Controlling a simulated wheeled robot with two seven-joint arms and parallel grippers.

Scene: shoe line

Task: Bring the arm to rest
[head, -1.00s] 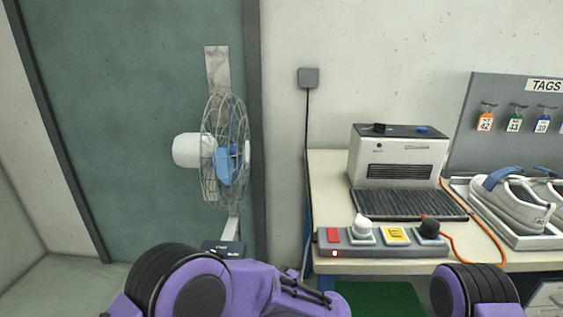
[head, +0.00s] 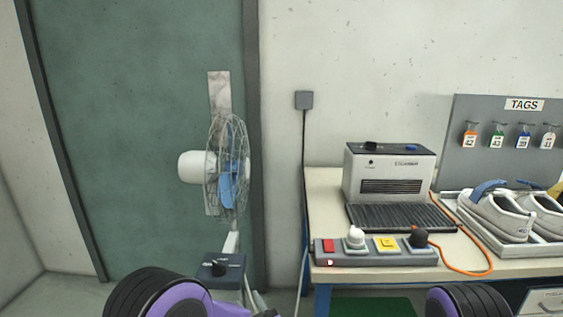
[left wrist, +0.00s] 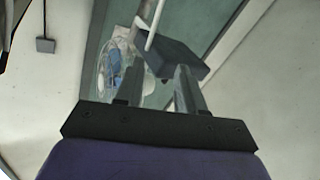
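My left gripper (left wrist: 157,80) shows in the left wrist view with its two dark fingers spread apart and no object held between them. Beyond the fingers, in that tilted view, are the caged fan (left wrist: 113,68) and its dark control box (left wrist: 172,52). In the head view, only a purple and black part of my left arm (head: 165,297) shows at the bottom left, and its gripper is out of the picture. A black and purple part of my right arm (head: 468,302) shows at the bottom right. My right gripper is in neither view.
The standing fan (head: 226,170) is left of the workbench (head: 322,200). On the bench are a grey steamer (head: 390,172), a button strip (head: 335,258), an orange cable (head: 462,271) and a tray (head: 480,232) with white shoes (head: 497,214). A tag board (head: 475,120) stands behind.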

